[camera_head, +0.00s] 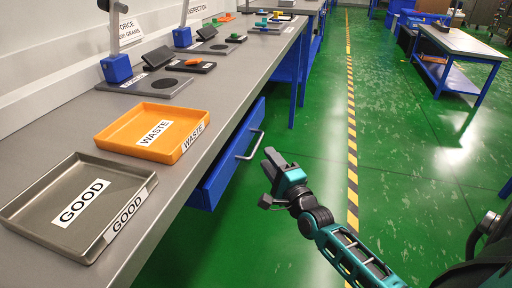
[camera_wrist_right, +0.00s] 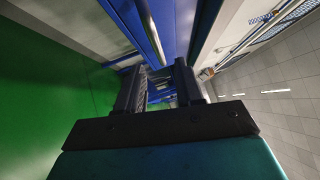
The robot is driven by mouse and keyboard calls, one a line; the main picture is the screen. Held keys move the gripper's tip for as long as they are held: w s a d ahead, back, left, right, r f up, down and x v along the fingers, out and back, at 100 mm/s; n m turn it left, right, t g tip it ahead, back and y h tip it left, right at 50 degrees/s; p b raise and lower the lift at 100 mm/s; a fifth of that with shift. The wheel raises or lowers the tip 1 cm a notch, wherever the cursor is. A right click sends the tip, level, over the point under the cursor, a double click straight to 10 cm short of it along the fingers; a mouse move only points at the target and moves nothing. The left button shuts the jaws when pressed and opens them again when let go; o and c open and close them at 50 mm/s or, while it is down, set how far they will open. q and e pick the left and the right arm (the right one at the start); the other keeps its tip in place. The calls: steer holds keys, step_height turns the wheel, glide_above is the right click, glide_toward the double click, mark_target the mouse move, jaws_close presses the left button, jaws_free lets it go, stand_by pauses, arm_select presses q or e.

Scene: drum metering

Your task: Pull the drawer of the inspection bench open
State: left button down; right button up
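The inspection bench (camera_head: 140,93) runs along the left of the head view. Its blue drawer (camera_head: 217,181) sits under the bench edge, with a silver bar handle (camera_head: 251,147) on its front. No drawer interior shows. My right gripper (camera_head: 267,178) is just right of the handle, apart from it, with its fingers pointing towards the drawer side. In the right wrist view, the two dark fingers (camera_wrist_right: 160,88) stand apart with nothing clearly held between them. My left gripper is not in view.
On the bench top are a grey GOOD tray (camera_head: 40,183), an orange WASTE tray (camera_head: 111,134) and a stand with a blue base (camera_head: 116,68). The green floor right of the bench is clear, with a yellow-black line (camera_head: 351,120). Another table (camera_head: 455,41) stands at the far right.

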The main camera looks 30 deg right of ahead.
mark_target(257, 143)
steer(key=w, duration=0.2)
steer(key=w+b, duration=0.1)
steer(key=w, duration=0.4)
steer(key=shift+d+r, duration=0.25)
steer(key=shift+r, duration=0.15)
jaws_close()
